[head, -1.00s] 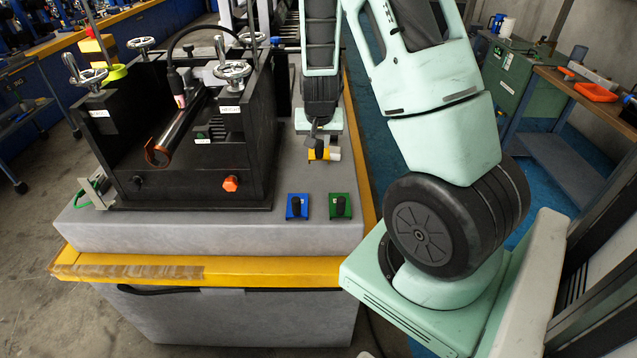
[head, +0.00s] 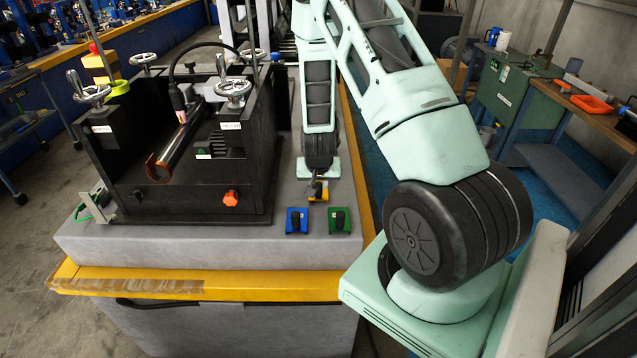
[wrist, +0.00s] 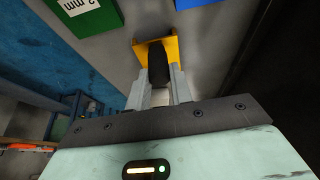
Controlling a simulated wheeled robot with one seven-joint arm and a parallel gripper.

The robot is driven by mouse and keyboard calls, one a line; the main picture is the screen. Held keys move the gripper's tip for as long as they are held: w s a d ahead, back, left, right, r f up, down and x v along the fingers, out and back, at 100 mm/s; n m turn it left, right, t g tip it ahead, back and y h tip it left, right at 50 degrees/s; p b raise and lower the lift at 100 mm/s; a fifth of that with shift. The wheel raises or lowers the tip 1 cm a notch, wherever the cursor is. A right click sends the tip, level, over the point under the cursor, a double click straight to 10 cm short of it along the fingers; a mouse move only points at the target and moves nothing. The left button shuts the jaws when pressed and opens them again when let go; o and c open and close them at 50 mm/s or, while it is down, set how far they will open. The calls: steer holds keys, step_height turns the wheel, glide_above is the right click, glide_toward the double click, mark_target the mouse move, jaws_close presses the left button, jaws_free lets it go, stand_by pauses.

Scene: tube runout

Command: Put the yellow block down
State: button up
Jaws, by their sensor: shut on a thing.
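The yellow block (head: 318,199) has a dark upright knob and sits just behind the blue and green blocks in the head view. My gripper (head: 318,186) is above it, pointing down. In the wrist view, the two grey fingers of my gripper (wrist: 160,80) are shut on the black knob, with the yellow base (wrist: 172,46) beyond them. The yellow block is at or very near the grey top; I cannot tell whether it touches.
The blue block (head: 297,220) and green block (head: 339,221) stand side by side in front of the yellow one. The black fixture (head: 185,205) with handwheels and a copper-coloured tube stands to the left. The grey top (head: 200,238) is clear in front, edged in yellow.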

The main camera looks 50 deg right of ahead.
steer(key=shift+f, duration=0.1)
steer(key=o, duration=0.9)
steer(key=shift+o, duration=0.2)
